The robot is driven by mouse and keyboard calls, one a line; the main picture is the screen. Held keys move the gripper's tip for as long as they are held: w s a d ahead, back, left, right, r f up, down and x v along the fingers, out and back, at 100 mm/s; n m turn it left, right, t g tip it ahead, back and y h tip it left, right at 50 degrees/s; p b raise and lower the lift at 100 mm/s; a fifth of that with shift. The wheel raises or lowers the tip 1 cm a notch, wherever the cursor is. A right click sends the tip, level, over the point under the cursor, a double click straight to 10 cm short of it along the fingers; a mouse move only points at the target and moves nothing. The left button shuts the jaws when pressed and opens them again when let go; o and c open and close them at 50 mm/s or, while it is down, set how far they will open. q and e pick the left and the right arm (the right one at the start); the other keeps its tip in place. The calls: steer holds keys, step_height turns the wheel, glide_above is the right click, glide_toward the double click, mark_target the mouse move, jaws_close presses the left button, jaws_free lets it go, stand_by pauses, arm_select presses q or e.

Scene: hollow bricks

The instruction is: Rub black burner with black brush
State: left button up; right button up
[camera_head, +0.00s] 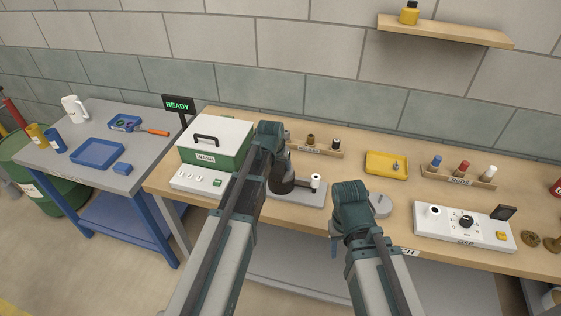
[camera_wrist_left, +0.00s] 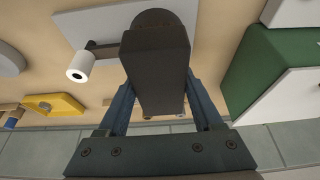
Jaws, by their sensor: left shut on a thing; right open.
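My left gripper (camera_wrist_left: 158,112) is shut on a dark, blocky piece (camera_wrist_left: 158,75), which looks like the black brush. Beyond its far end in the left wrist view is a dark rounded shape (camera_wrist_left: 152,17); I cannot tell whether it is part of the piece or the burner. In the head view a black round body (camera_head: 281,181), possibly the burner, is at the grey plate (camera_head: 312,197), below my left gripper (camera_head: 284,158). Contact is hidden. My right gripper (camera_head: 335,243) is open near the bench's front edge, its fingers mostly hidden.
A white roll (camera_head: 316,179) on a post stands at the plate's right. A green-and-white box (camera_head: 213,143) is close on the left. A yellow tray (camera_head: 387,163), racks and a white dial console (camera_head: 464,227) lie right. A blue table (camera_head: 90,173) stands far left.

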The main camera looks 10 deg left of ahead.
arm_select(q)
steer(key=shift+s, duration=0.95)
steer(key=shift+w+r, duration=0.1)
steer(key=shift+r, duration=0.05)
step_height(320, 180, up, 6)
steer(key=p, duration=0.6)
step_height(320, 180, up, 3)
steer(key=p, duration=0.3)
